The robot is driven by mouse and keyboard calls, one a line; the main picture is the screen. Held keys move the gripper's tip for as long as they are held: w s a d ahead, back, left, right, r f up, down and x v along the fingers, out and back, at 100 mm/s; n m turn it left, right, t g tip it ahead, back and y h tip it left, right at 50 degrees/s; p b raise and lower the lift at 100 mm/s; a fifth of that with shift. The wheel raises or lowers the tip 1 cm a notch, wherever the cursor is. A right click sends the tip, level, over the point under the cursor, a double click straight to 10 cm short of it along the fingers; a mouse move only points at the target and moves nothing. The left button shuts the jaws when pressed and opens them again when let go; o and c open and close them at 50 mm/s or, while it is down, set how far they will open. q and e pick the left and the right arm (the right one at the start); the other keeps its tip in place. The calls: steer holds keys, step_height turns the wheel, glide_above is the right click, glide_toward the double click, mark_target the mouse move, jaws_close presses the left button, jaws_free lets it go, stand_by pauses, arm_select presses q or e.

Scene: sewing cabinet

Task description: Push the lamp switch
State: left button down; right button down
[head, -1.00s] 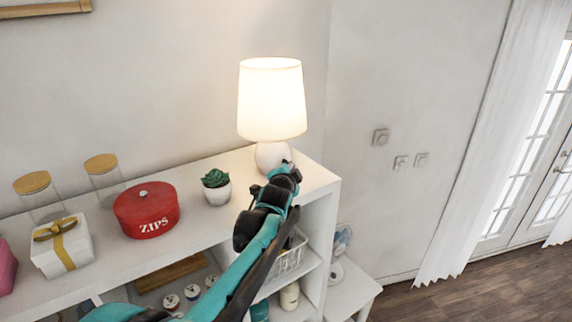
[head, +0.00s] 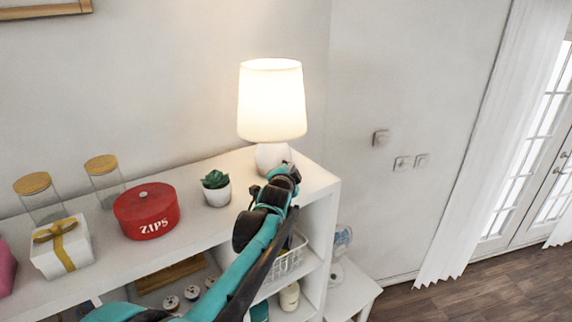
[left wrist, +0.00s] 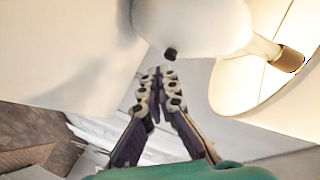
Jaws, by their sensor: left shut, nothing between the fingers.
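A lit lamp with a white shade (head: 272,100) and a rounded white base (head: 270,157) stands at the right end of the cabinet top. In the left wrist view a small dark knob, the lamp switch (left wrist: 170,53), sticks out of the lamp base (left wrist: 200,22). My left gripper (left wrist: 160,70) is shut and empty, its fingertips just short of the switch or at it; I cannot tell whether they touch. In the head view the left gripper (head: 285,168) is in front of the base and hides its lower part and the switch. My right gripper is not in view.
A small potted succulent (head: 216,188) stands left of the gripper on the white cabinet (head: 180,250). Further left are a red ZIPS tin (head: 147,212), glass jars and a gift box (head: 62,247). Shelves below hold a white basket. Wall switches are at the right.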

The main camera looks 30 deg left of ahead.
arm_select(q)
steer(key=shift+a, duration=0.1)
stand_by(0.4)
steer(key=shift+w+a, duration=0.15)
steer(key=shift+a, duration=0.2)
stand_by(0.4)
steer(key=shift+s+d, duration=0.2)
steer(key=shift+d, duration=0.25)
steer(key=shift+s+d+p, duration=0.1)
steer(key=shift+s+d, duration=0.25)
steer(key=shift+d, duration=0.55)
steer(key=shift+s+d+p, duration=0.1)
steer(key=shift+s+d, duration=0.3)
steer(key=shift+d, duration=0.55)
steer(key=shift+s+d+p, duration=0.1)
steer(key=shift+s+d, duration=0.25)
steer(key=shift+d, duration=0.55)
